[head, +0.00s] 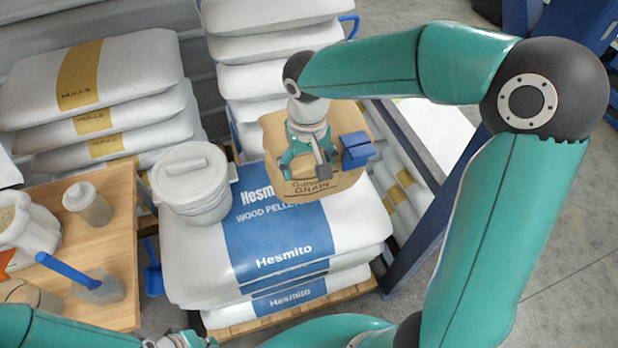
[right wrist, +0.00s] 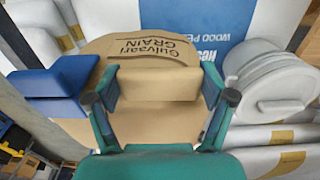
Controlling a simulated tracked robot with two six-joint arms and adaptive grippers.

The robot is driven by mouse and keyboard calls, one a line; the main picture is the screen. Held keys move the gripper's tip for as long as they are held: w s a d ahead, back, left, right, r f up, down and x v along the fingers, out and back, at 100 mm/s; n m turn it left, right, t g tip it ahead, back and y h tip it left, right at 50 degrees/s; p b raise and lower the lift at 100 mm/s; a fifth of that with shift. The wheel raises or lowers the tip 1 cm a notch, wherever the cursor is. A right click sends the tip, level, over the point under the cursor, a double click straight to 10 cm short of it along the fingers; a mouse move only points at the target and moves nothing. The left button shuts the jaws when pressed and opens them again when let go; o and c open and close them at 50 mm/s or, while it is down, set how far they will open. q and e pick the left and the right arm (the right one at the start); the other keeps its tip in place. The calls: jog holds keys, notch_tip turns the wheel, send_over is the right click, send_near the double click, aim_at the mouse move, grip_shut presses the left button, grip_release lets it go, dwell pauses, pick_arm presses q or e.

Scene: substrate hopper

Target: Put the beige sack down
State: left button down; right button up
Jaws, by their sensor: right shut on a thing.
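The beige sack (head: 275,135), printed "Gulvaari GRAIN", is at the back right of the stack of white and blue Hesmito wood pellet sacks (head: 281,238). My right gripper (head: 310,160) is over it and shut on it. In the right wrist view, the fingers (right wrist: 160,103) straddle a raised part of the beige sack (right wrist: 157,83). I cannot tell whether the sack touches the stack below. My left gripper (head: 180,341) shows only partly at the bottom edge, away from the sack; its fingers are not clear.
A lidded white bucket (head: 191,184) stands on the stack's left part. A blue block-like thing (head: 357,149) is at the beige sack's right side. Hulls sacks (head: 125,75) are piled at back left. A wooden table (head: 122,225) holds a bottle and blue-handled tool. A blue post (head: 432,220) is right.

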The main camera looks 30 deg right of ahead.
notch_tip(320, 180, down, 5)
jog(key=shift+s+f, duration=0.1)
jog(key=shift+f, duration=0.05)
dwell(0.4)
jog(key=o, duration=1.7)
jog(key=shift+f, duration=0.15)
jog(key=r, duration=1.2)
jog(key=shift+s+a+r, duration=0.15)
jog(key=shift+s+a, duration=0.05)
